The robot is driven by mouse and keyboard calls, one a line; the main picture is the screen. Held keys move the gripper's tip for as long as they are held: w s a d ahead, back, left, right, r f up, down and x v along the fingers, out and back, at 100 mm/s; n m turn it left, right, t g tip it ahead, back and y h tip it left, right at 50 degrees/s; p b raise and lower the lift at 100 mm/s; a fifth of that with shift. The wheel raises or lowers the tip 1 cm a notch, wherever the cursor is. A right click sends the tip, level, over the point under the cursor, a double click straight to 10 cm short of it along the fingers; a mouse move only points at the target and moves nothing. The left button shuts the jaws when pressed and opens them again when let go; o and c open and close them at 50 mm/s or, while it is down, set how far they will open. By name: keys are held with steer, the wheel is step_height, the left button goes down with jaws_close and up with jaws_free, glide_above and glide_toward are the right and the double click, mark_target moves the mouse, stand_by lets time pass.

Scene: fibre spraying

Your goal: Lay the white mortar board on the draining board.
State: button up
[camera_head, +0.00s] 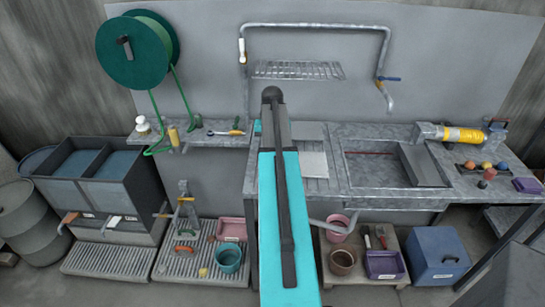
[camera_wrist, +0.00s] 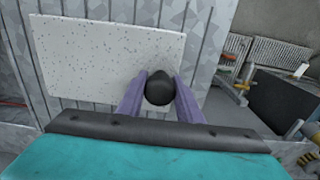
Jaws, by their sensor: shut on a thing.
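The white mortar board (camera_wrist: 105,60) is a pale speckled rectangle in the wrist view. A round black knob (camera_wrist: 158,88) stands at its near right edge. My gripper (camera_wrist: 160,82) has its two purple fingers shut on this knob. The board lies flat over the ribbed grey draining board (camera_wrist: 125,10); I cannot tell if it touches the ribs. In the head view the white board (camera_head: 314,165) shows over the draining board (camera_head: 308,131), right of my arm. My gripper is hidden behind my arm there.
The sink basin (camera_head: 370,165) is right of the draining board, with a grey slab (camera_head: 424,165) across its right side. A wire rack (camera_head: 298,70) hangs on the wall above. A yellow-bodied tool (camera_head: 462,135) and several coloured balls (camera_head: 486,166) lie at the right.

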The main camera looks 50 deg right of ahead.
steer(key=o, duration=1.3)
steer(key=shift+r, duration=0.15)
steer(key=shift+r+p, duration=3.65)
steer(key=shift+r, duration=2.25)
